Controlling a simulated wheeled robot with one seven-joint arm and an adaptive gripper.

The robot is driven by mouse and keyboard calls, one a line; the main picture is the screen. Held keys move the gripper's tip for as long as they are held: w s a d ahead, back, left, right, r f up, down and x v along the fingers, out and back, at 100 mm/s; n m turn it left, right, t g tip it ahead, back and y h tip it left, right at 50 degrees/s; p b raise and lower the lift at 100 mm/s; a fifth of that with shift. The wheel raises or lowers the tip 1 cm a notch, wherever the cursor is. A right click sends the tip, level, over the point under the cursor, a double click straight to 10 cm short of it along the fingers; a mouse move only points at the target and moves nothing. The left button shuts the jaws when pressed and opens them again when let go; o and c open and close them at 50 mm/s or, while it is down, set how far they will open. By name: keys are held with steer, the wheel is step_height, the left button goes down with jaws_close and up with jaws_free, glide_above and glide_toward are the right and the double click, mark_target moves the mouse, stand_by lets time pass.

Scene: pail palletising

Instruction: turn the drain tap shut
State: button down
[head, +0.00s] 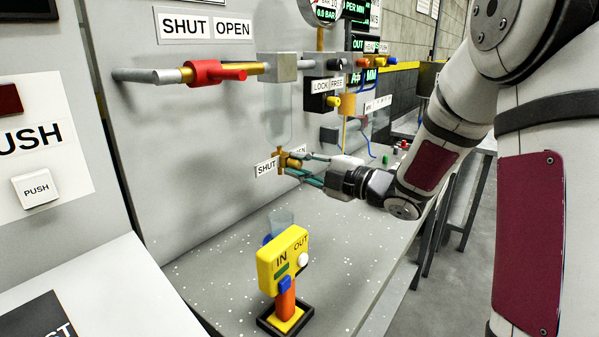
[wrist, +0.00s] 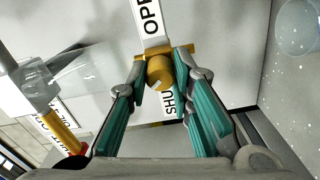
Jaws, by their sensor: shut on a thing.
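The brass drain tap (head: 281,162) sticks out from the grey panel below a clear vertical tube (head: 279,110). A label reading SHUT (head: 265,168) and OPEN lies behind it. My gripper (head: 296,164) reaches it from the right, its teal fingers closed on the tap's round brass part. In the wrist view the tap (wrist: 160,70) sits between the fingertips of my gripper (wrist: 161,80). Its crossbar lies across the label's line of writing, with OPEN above and SHUT below in that view. The fingers partly hide the label.
A clear cup (head: 281,221) stands below the tap, behind a yellow IN/OUT box (head: 283,260) on a black-edged base. A red-handled valve (head: 205,73) sits on the pipe at upper left. A lock box (head: 322,96) is right of the tube. The speckled bench is mostly clear.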

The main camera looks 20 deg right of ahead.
steer(key=shift+f+n, duration=0.1)
steer(key=shift+n, duration=0.2)
steer(key=c, duration=1.4)
jaws_free()
steer(key=v, duration=1.2)
